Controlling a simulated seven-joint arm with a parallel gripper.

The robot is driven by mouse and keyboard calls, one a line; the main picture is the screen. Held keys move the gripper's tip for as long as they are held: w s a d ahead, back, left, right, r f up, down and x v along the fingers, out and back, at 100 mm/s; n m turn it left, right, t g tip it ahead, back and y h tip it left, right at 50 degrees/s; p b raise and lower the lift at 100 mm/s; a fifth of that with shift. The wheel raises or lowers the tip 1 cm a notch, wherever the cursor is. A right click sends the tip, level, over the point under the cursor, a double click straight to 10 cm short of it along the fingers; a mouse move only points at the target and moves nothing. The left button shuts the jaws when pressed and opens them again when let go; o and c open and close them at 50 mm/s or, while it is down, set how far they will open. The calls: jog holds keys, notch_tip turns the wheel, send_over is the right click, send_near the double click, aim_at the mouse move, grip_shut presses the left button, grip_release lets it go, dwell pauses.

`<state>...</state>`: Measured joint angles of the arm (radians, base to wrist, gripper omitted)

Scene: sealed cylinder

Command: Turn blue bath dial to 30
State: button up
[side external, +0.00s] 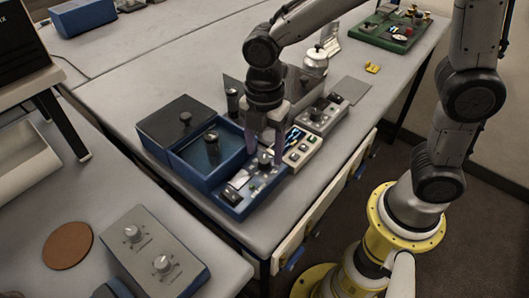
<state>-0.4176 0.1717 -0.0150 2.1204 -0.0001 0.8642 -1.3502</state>
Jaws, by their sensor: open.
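A blue bath (178,158) with an open basin and a dark lid stands on the grey bench. Its low blue control panel (232,208) is at the front, with a switch at the near end and a small grey dial (265,163) farther back. My gripper (264,150) points down over this dial, with its fingers apart on either side of it. I cannot tell whether the fingers touch the dial. The dial's scale and setting are too small to read, and the gripper partly hides the dial.
A cream panel with a display (301,150) and a grey control box (322,116) sit close to the right of my gripper. A dark knob (211,138) rises from the bath. A silver pot (316,62) stands behind. A grey two-dial box (150,248) is at front left.

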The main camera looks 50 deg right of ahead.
jog(key=shift+f, duration=0.95)
grip_shut()
